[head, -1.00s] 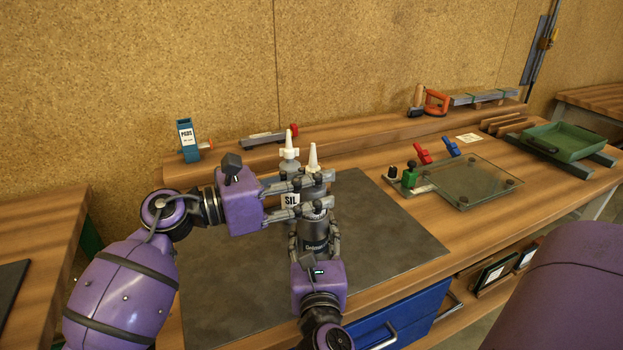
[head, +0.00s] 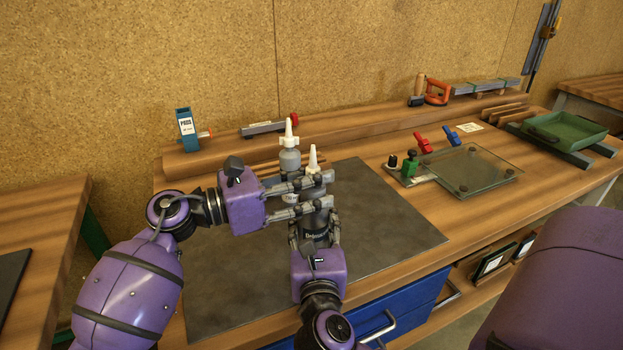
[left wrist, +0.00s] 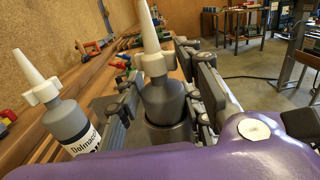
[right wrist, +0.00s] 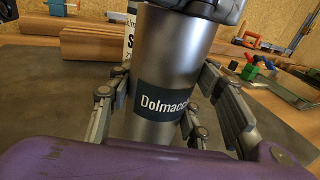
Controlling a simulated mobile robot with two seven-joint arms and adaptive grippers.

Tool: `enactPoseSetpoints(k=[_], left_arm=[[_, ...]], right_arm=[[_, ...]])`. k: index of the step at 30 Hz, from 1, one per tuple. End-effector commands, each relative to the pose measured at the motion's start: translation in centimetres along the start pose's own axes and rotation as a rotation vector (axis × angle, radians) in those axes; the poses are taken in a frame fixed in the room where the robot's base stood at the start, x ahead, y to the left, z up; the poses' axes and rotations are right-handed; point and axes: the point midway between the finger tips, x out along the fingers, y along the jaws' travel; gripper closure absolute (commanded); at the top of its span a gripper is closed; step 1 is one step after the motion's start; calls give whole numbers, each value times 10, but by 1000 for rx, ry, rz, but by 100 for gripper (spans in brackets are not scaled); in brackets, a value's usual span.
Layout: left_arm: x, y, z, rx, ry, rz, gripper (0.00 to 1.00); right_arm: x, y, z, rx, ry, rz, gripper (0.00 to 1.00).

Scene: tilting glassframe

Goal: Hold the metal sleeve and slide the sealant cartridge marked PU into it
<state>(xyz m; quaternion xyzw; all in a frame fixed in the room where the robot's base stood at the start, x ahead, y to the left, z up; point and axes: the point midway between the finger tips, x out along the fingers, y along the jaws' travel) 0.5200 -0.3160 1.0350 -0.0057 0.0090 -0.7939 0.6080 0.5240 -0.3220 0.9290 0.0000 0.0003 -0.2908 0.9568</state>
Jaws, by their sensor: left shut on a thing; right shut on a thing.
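My left gripper (head: 322,195) is shut on a grey cartridge with a white cap and cone nozzle (left wrist: 162,98), upright between its fingers. No marking on this cartridge shows. My right gripper (head: 315,238) is shut around the metal sleeve (right wrist: 172,55), a grey cylinder with a dark "Dolmacc…" band. The sleeve (left wrist: 168,135) stands upright below the left fingers. In the left wrist view the cartridge's lower body appears inside the sleeve's mouth; how deep is hidden. A second, similar cartridge (head: 290,160) stands behind, apart from the sleeve, its label mostly covered by my left fingers.
A dark mat (head: 385,230) covers the bench's middle, clear right of the sleeve. A glass plate (head: 470,168) with red and blue clamps lies farther right. A green tray (head: 565,133) stands beyond it. A blue device (head: 187,130) sits on the back ledge at left.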

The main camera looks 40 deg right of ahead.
Motion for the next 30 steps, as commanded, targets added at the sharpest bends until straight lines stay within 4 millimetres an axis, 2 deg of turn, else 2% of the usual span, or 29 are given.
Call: enactPoseSetpoints(k=[5,6,11,25,30], left_arm=[[1,-1,-4,0,0,-2,100],[1,-1,-4,0,0,-2,63],[1,-1,-6,-1,3,-3,43],[-1,0,-6,-1,3,0,43],[-18,0,-6,-1,4,1,43]], right_arm=[[0,1,1,0,-2,3,84],[0,1,1,0,-2,3,84],[0,1,1,1,-2,2,84],[0,0,0,0,0,0,84],[0,0,0,-1,0,0,84]])
